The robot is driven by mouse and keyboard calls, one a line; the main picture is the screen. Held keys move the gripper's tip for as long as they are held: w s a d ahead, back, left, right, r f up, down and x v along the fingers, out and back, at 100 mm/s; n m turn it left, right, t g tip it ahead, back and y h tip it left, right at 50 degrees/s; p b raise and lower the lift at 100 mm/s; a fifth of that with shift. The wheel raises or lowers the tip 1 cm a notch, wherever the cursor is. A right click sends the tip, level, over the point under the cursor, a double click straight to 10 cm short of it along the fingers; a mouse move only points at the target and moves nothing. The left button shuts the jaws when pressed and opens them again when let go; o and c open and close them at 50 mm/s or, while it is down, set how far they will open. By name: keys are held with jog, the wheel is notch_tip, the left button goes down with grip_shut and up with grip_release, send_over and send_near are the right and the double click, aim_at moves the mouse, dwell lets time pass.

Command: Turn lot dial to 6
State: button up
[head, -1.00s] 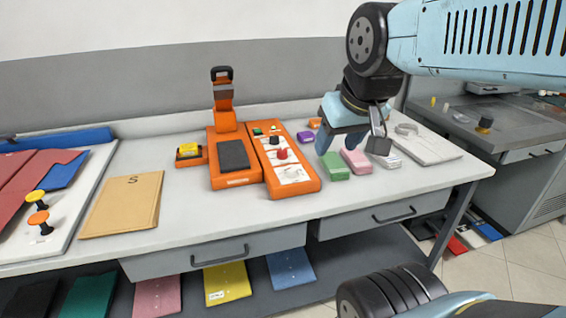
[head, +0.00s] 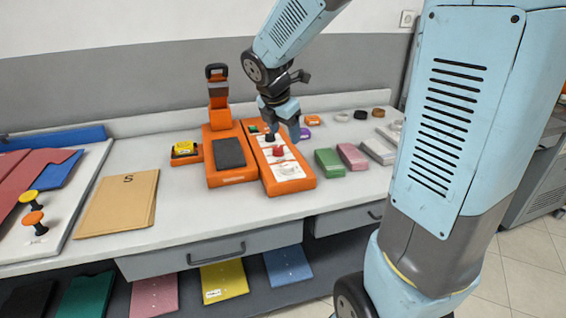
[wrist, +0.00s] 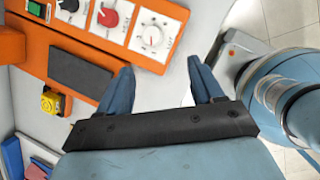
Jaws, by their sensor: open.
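An orange control box (head: 270,188) stands on the bench, with a black knob (head: 271,137), a red knob (head: 279,150) and a pale dial (head: 287,169) on white plates. My gripper (head: 282,124) is over the far part of the box, open and empty. In the wrist view its fingers (wrist: 163,82) are apart, touching nothing.
A scanner-like orange post (head: 219,115) and a dark pad (head: 229,153) stand left of the box. A yellow-topped button (head: 184,148) is further left. Green (head: 329,162) and pink (head: 352,157) blocks lie to the right.

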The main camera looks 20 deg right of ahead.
aim_at(287, 165)
jog(key=w+d+f+n, duration=0.1)
jog(key=w+f, duration=0.1)
jog(key=f, duration=0.3)
jog(key=w+d+f+n, duration=0.1)
jog(key=w+f, duration=0.1)
jog(key=f, duration=0.2)
jog(key=w+f, duration=0.2)
jog(key=f, duration=0.3)
jog(key=shift+d+f+n, duration=0.3)
jog(key=shift+d+n, duration=0.1)
jog(key=shift+c, duration=0.3)
jog(key=c, duration=0.9)
jog(key=shift+a, duration=0.25)
jog(key=shift+c, duration=0.3)
jog(key=shift+d, duration=0.15)
